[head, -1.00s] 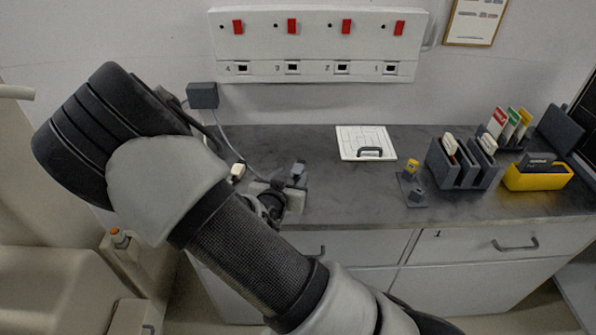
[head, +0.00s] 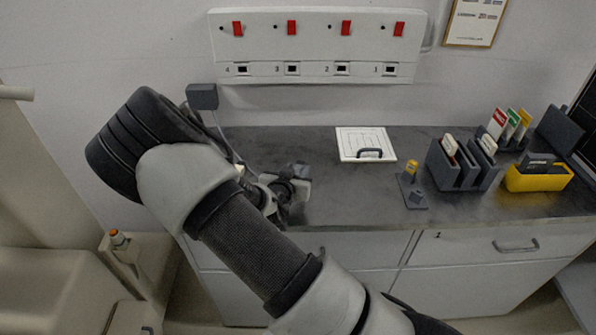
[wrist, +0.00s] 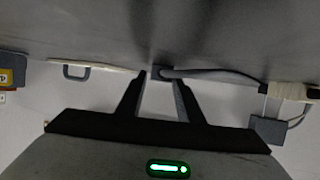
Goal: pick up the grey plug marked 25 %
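My gripper (wrist: 161,78) is open, its two dark fingers apart. In the head view my gripper (head: 298,188) is low over the left part of the counter, partly hidden by my own wrist. In the wrist view a small grey block (wrist: 158,71) with a grey cable lies by the fingertips; I cannot tell if it is between or beyond them. A grey stand (head: 414,204) on the counter holds a yellow-topped piece (head: 411,167) and a short grey piece (head: 418,194), well right of my gripper. No 25 % marking is readable, so I cannot tell which grey piece bears it.
A white board (head: 350,135) with a dark handle lies at the back. A grey rack (head: 446,178) and a yellow holder (head: 538,182) stand at the right. A grey wall box (head: 202,96) has a cable running down. The counter between gripper and stand is clear.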

